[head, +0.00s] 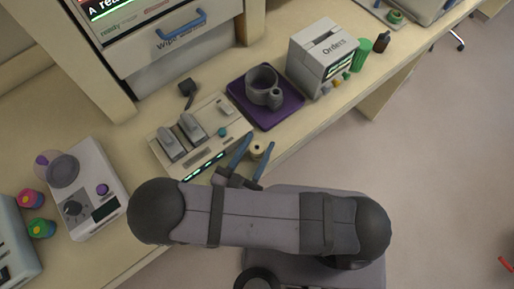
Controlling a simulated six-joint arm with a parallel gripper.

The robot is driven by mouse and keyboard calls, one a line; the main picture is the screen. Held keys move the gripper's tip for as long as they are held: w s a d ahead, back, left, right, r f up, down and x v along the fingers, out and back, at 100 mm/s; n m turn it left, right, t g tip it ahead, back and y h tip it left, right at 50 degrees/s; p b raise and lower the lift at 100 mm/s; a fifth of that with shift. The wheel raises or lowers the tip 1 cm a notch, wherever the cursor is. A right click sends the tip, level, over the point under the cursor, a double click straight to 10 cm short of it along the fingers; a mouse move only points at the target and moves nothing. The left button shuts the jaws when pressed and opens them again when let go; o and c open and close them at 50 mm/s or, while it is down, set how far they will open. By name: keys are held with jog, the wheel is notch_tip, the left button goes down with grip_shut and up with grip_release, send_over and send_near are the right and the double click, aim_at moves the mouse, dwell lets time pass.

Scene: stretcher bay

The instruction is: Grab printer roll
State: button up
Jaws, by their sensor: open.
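A small cream printer roll (258,149) lies at the front edge of the counter, in the head view's middle. My gripper (253,158) is open, with one blue finger on the left of the roll and the other on its right. The roll shows between the fingers. I cannot tell whether either finger touches it. My arm hides the counter's front edge just below.
A beige device with two grey switches (199,133) stands left of the roll. A purple tray (264,117) holding a grey mug (263,84) is behind it. A box marked Orders (322,58) and a green cup (361,55) stand right. Floor is open at right.

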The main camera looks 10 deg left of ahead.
aim_at(257, 147)
jog(key=shift+c, duration=0.2)
jog(key=c, duration=0.8)
jog(key=shift+o, duration=0.2)
jog(key=shift+r, duration=0.1)
notch_tip(257, 147, up, 10)
jog(key=p, duration=0.8)
jog(key=shift+p, duration=0.3)
